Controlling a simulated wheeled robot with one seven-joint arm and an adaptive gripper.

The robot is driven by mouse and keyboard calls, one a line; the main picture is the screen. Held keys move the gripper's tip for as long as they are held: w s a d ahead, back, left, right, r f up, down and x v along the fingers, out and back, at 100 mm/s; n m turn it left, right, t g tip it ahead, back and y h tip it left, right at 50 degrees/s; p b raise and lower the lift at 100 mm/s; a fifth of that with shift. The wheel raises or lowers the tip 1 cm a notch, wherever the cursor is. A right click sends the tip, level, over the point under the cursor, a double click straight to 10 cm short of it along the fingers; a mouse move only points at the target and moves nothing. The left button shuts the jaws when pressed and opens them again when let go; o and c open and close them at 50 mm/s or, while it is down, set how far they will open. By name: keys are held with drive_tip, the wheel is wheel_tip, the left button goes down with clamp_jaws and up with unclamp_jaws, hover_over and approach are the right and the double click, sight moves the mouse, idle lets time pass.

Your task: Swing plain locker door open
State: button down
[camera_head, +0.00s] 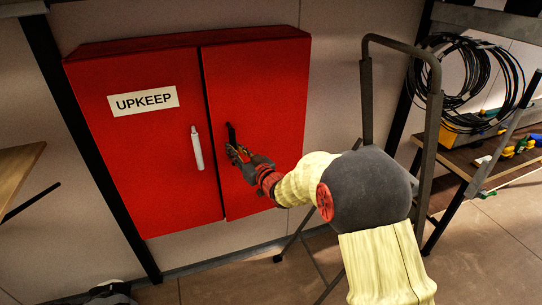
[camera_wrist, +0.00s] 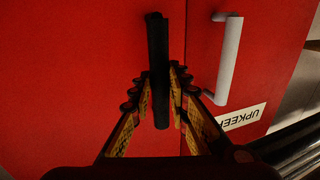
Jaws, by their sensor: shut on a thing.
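A red wall locker has two doors. The plain door (camera_head: 272,100) is on the right in the head view and bears a black upright bar handle (camera_head: 231,132). It looks closed, about flush with the left door. The left door (camera_head: 140,170) carries an UPKEEP label (camera_head: 143,101) and a white handle (camera_head: 197,148). My gripper (camera_head: 239,153) is at the black handle, its fingers partly hiding the lower end. In the wrist view the black handle (camera_wrist: 158,50) stands between the two yellow-padded fingers, which are shut on it.
A dark metal tube frame (camera_head: 433,120) stands right of the locker, close to my arm. Behind it are a coiled black cable (camera_head: 455,85) and a wooden bench (camera_head: 462,163) with small items. A wooden shelf (camera_head: 22,172) juts in at the left.

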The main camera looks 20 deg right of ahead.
drive_tip(key=v, duration=0.6)
drive_tip(key=shift+d, duration=0.2)
drive_tip(key=shift+s, duration=0.1)
drive_tip(key=s+d, duration=0.4)
drive_tip(key=s, duration=0.2)
drive_tip(key=shift+s+p, duration=0.35)
idle(0.3)
drive_tip(key=shift+d, duration=0.1)
drive_tip(key=s+d+p, duration=0.1)
drive_tip(key=s+d, duration=0.4)
drive_tip(key=shift+s+d, duration=0.3)
drive_tip(key=shift+d, duration=0.05)
drive_tip(key=shift+r, duration=0.15)
